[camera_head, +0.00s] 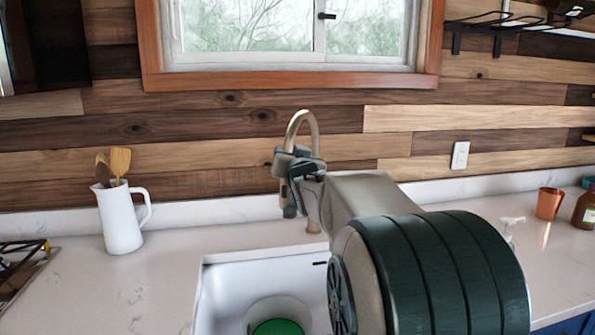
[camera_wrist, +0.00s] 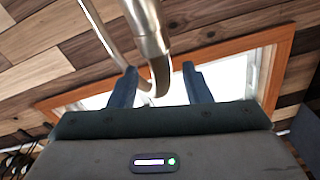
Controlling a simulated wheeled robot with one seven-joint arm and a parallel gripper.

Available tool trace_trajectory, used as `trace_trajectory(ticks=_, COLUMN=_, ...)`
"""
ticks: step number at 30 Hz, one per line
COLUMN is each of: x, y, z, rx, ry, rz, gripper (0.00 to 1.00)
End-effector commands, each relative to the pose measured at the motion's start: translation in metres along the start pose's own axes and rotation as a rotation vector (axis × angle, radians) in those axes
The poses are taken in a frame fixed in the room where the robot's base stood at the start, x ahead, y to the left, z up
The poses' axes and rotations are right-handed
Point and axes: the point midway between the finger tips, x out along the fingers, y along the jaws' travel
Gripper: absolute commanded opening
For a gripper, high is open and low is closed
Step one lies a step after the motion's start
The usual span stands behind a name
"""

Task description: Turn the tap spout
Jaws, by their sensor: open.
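The tap's curved metal spout (camera_head: 303,115) rises behind the sink, its arch showing above my gripper (camera_head: 288,190). My gripper is at the spout, and my arm hides most of the tap's lower part. In the wrist view, the spout (camera_wrist: 148,42) comes down from the top and its end lies between the two spread fingers of my gripper (camera_wrist: 161,86). The fingers are open, with a gap visible on each side of the spout. I cannot tell whether either finger touches it.
A white jug (camera_head: 120,220) with wooden utensils stands left. A copper cup (camera_head: 549,203) and brown bottle (camera_head: 585,210) stand right. A window (camera_head: 290,35) is behind.

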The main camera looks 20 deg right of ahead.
Motion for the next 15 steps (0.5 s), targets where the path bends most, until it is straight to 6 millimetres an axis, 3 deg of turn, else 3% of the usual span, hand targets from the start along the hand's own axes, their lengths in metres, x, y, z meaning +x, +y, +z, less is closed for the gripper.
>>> trace_trajectory(ticks=9, x=-0.056, y=0.0, z=0.001, rx=0.0, ry=0.001, rz=-0.001, gripper=0.44)
trace_trajectory(ticks=15, x=-0.076, y=0.0, z=0.0, rx=0.0, ry=0.001, rz=-0.001, gripper=0.44)
